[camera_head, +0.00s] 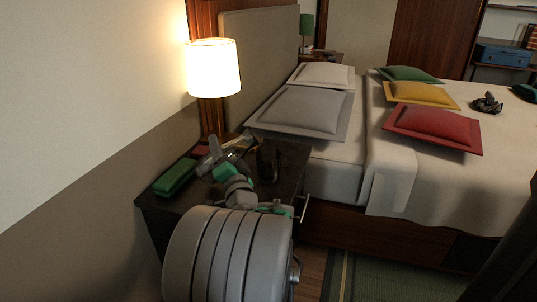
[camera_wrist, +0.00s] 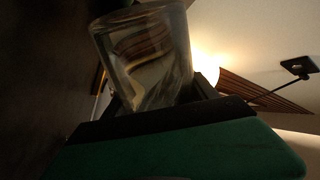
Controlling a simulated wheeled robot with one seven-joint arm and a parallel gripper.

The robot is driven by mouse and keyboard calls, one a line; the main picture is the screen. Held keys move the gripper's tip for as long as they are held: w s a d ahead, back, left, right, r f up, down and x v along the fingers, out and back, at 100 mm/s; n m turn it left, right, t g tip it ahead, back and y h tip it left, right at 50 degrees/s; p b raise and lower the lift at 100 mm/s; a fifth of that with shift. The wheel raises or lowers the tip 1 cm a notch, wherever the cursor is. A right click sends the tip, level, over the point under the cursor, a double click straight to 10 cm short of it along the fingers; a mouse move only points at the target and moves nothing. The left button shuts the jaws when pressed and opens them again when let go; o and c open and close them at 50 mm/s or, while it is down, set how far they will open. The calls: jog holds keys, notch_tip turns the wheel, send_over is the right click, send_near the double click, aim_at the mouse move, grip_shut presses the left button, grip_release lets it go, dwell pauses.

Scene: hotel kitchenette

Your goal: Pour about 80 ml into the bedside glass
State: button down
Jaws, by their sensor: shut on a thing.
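My gripper (camera_wrist: 158,100) is shut on a clear glass vessel (camera_wrist: 145,50), which fills the upper middle of the wrist view between the two dark fingers. The vessel looks tilted in that view, and I cannot tell how much liquid is in it. In the head view my gripper (camera_head: 216,160) is over the dark bedside table (camera_head: 290,158), left of a dark cup-like vessel (camera_head: 267,164) standing on it. I cannot tell whether that is the bedside glass. My arm hides part of the tabletop.
A lit lamp (camera_head: 213,68) stands at the table's back against the wall. A green box (camera_head: 175,177) lies at the table's left, with a small reddish thing (camera_head: 200,151) behind it. The bed (camera_head: 400,160) with several pillows stands to the right.

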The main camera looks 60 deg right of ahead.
jog(key=shift+r, duration=0.2)
dwell(0.6)
jog(key=shift+s+d+r+n, duration=0.25)
jog(key=shift+n, duration=0.75)
jog(key=shift+s+d+r+n+y, duration=0.1)
jog(key=shift+r+n+y, duration=0.1)
jog(key=shift+n+y, duration=0.6)
jog(key=shift+w+a+n, duration=0.15)
jog(key=shift+n, duration=0.45)
jog(key=shift+w+a+n, duration=0.1)
jog(key=shift+w+n, duration=0.05)
jog(key=shift+n, duration=0.45)
jog(key=shift+w+a+r+n, duration=0.1)
jog(key=shift+w+r+n, duration=0.05)
jog(key=shift+r+n, duration=0.65)
jog(key=n, duration=0.1)
jog(key=f+n+y, duration=0.1)
jog(key=n, duration=0.2)
jog(key=shift+w+f+g, duration=0.15)
jog(key=shift+f+g, duration=0.1)
jog(key=shift+g, duration=0.05)
